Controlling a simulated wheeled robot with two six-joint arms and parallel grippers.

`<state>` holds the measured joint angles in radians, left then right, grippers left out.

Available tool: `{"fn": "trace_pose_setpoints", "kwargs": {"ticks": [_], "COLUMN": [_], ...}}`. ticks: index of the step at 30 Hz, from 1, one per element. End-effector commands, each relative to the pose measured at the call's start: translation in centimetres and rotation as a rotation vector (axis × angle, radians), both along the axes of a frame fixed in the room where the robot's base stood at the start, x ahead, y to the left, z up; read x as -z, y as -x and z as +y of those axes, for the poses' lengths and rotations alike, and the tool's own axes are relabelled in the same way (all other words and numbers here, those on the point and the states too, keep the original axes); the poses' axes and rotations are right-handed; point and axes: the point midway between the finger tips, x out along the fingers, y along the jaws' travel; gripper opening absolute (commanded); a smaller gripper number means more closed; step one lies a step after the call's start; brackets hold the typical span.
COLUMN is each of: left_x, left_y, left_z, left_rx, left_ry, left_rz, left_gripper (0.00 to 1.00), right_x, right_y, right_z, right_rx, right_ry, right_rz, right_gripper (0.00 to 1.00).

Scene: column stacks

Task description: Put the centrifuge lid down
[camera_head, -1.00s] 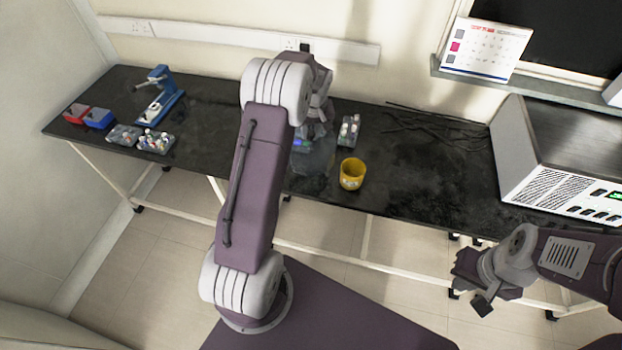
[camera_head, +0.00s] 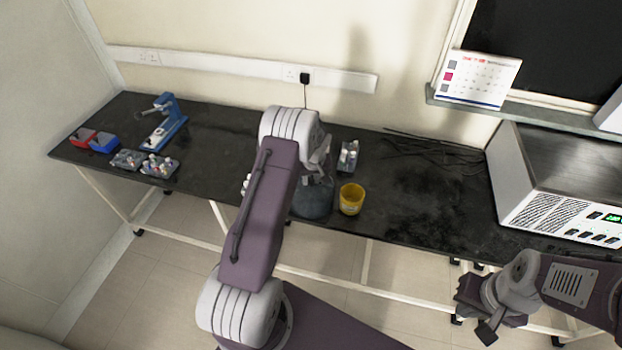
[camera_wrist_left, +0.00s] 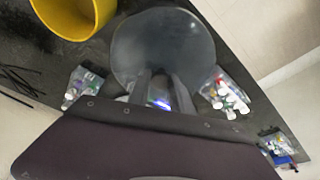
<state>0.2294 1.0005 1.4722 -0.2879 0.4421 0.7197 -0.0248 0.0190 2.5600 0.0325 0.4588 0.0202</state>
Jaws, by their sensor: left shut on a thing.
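The centrifuge lid (camera_head: 313,203) is a round, dark, see-through disc. My left gripper (camera_head: 318,180) is shut on it, and the lid is near the bench's front edge, left of the yellow cup. In the left wrist view the lid (camera_wrist_left: 163,45) lies just beyond the two dark fingers (camera_wrist_left: 160,88). A small blue-lit thing (camera_wrist_left: 161,104) shows between the fingers; most of it is hidden. I cannot tell whether the lid touches the bench. My right gripper (camera_head: 480,308) hangs off the bench's front edge, with no object seen in it; its jaw opening is unclear.
The yellow cup (camera_head: 351,199) stands close right of the lid. A tube rack (camera_head: 348,156) is behind it, and another (camera_wrist_left: 223,93) shows in the left wrist view. Racks, red and blue boxes and a blue microscope-like device (camera_head: 163,121) stand left. The bench (camera_head: 415,205) right of the cup is clear.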

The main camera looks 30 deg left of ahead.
Motion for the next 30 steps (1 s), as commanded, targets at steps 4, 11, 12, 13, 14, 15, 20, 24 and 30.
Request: {"fn": "trace_pose_setpoints", "kwargs": {"ticks": [4,11,12,13,14,15,20,24,30], "left_x": [0.2,0.2,0.1,0.0,-0.2,-0.5,-3.0,-6.6,-10.5], "left_y": [0.0,0.0,0.0,0.0,0.0,0.0,0.5,1.2,2.1], "left_z": [0.0,0.0,0.0,0.0,0.0,0.0,-0.5,-1.2,-1.8], "left_rx": [0.0,0.0,0.0,0.0,0.0,0.0,0.001,0.002,0.0], "left_ry": [0.0,0.0,0.0,0.0,0.0,0.0,-0.001,-0.002,0.0], "left_rz": [0.0,0.0,0.0,0.0,0.0,0.0,-0.004,-0.006,-0.004], "left_gripper": [0.48,0.48,0.48,0.48,0.48,0.48,0.48,0.48,0.48], "right_x": [0.2,0.2,0.2,0.1,-0.1,-0.4,0.4,0.8,1.2], "right_y": [0.0,0.0,0.0,0.0,0.0,0.0,0.0,0.0,0.0], "right_z": [0.0,0.0,0.0,0.0,0.0,0.0,0.0,0.0,0.0], "right_rx": [0.0,0.0,0.0,0.0,0.0,0.0,0.0,0.0,0.0], "right_ry": [0.0,0.0,0.0,0.0,0.0,0.0,0.0,0.0,0.0], "right_rz": [0.0,0.0,0.0,0.0,0.0,0.0,0.0,0.0,0.0], "right_gripper": [0.0,0.0,0.0,0.0,0.0,0.0,0.0,0.0,0.0]}}
